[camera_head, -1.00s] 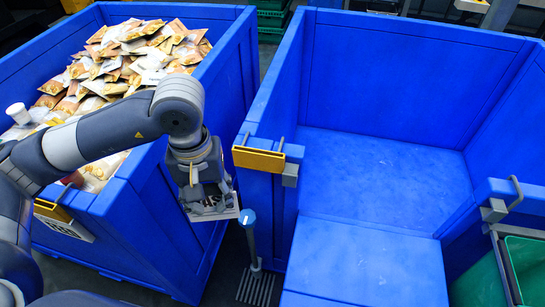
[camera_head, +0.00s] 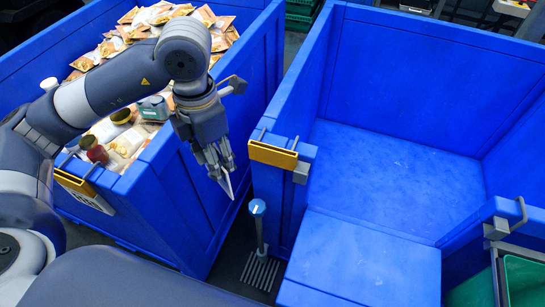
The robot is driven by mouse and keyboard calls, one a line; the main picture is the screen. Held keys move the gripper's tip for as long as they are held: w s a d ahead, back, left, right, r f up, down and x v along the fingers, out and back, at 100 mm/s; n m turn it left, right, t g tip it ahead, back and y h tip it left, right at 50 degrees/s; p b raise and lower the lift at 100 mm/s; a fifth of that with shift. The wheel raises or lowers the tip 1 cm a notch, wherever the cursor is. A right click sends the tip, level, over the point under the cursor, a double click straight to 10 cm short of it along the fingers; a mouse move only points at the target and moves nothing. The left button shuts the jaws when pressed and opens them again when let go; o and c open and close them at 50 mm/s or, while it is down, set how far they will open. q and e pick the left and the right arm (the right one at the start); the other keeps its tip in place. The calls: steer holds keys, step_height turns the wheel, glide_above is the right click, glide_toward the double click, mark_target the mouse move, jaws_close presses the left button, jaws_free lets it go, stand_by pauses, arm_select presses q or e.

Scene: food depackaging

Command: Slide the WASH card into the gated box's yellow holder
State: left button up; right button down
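My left gripper (camera_head: 222,169) is shut on a thin white card (camera_head: 228,186), the only loose card in view. The card is seen nearly edge-on and its lettering cannot be read. It hangs tilted below the fingers, over the gap between the two blue boxes. The gated box (camera_head: 400,178) is the empty one at right, with a low front section. Its yellow holder (camera_head: 272,156) sits on the top of its near left wall post. The card is left of this holder, lower in the picture and apart from it. My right gripper is not in view.
The left blue box (camera_head: 180,205) holds many food packets (camera_head: 130,32) and several cans and jars. Its yellow holder (camera_head: 75,183) bears a white card (camera_head: 92,200). A blue-topped post (camera_head: 257,208) stands in the gap. A green bin (camera_head: 522,280) is at lower right.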

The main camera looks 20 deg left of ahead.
arm_select(q)
steer(key=n, duration=0.2)
steer(key=r+n, duration=0.2)
steer(key=n, duration=0.1)
steer(key=shift+a+n+p, duration=0.3)
steer(key=shift+a+p, duration=0.05)
steer(key=shift+w, duration=0.1)
steer(key=w+d+f+p, duration=0.1)
steer(key=w+d+p, duration=0.55)
steer(key=w, duration=0.65)
steer(key=shift+n, duration=0.3)
steer(key=shift+w+d+f+b, duration=0.15)
steer(key=shift+d+f, duration=0.2)
steer(key=shift+f, duration=0.5)
steer(key=shift+s+d+f+b, duration=0.1)
steer(key=shift+d+f+b, duration=0.15)
steer(key=shift+f, duration=0.65)
steer(key=shift+w+d+f+b, duration=0.1)
steer(key=shift+d+f, duration=0.3)
steer(key=shift+f, duration=0.45)
steer(key=shift+f, duration=0.1)
steer(key=o, duration=1.3)
